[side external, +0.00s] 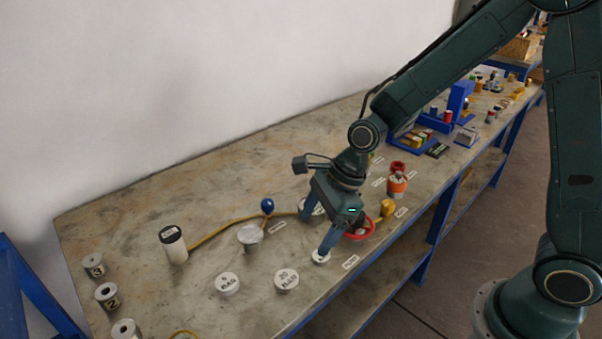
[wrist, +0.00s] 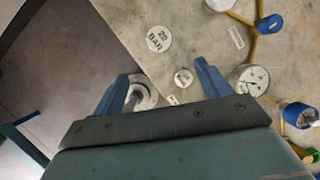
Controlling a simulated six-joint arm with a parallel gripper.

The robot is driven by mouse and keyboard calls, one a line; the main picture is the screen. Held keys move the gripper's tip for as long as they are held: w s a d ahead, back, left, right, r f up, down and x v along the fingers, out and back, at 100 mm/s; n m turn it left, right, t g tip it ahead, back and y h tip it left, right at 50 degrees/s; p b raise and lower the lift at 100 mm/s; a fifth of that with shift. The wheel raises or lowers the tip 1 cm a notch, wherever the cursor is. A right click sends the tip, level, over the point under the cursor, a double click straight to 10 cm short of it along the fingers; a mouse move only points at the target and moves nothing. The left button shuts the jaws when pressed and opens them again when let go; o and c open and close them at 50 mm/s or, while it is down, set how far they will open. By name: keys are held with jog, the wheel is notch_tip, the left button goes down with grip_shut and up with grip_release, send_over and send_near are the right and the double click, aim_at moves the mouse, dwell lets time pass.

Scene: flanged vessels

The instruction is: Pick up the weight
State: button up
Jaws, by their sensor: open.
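A small disc (side external: 320,256) is right below one finger of my gripper (side external: 312,234). In the wrist view that small disc (wrist: 183,77) lies between the fingers, nearer the right one. A larger disc marked 20 BAR (side external: 286,280) lies apart from the fingers, and it also shows in the wrist view (wrist: 158,38). My gripper (wrist: 161,70) is open and empty above the bench.
A red ring (side external: 358,228) and an orange vessel (side external: 397,186) stand to the right. A yellow hose (side external: 215,230), a white cylinder (side external: 173,245) and numbered grey cylinders (side external: 107,296) are to the left. The bench's front edge is near.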

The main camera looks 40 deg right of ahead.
jog(key=shift+w+a+f+m, duration=0.15)
jog(key=shift+f+m, duration=0.15)
jog(key=shift+f, duration=0.1)
jog(key=shift+f, duration=0.15)
send_over(287, 278)
jog(key=s+d, duration=0.1)
jog(key=d, duration=0.1)
jog(key=shift+s+d+f, duration=0.1)
jog(key=shift+f, duration=1.8)
jog(key=shift+s+d+f, duration=0.1)
jog(key=shift+f, duration=1.8)
jog(key=shift+a+f, duration=0.1)
jog(key=shift+x, duration=2.5)
jog(key=c, duration=1.3)
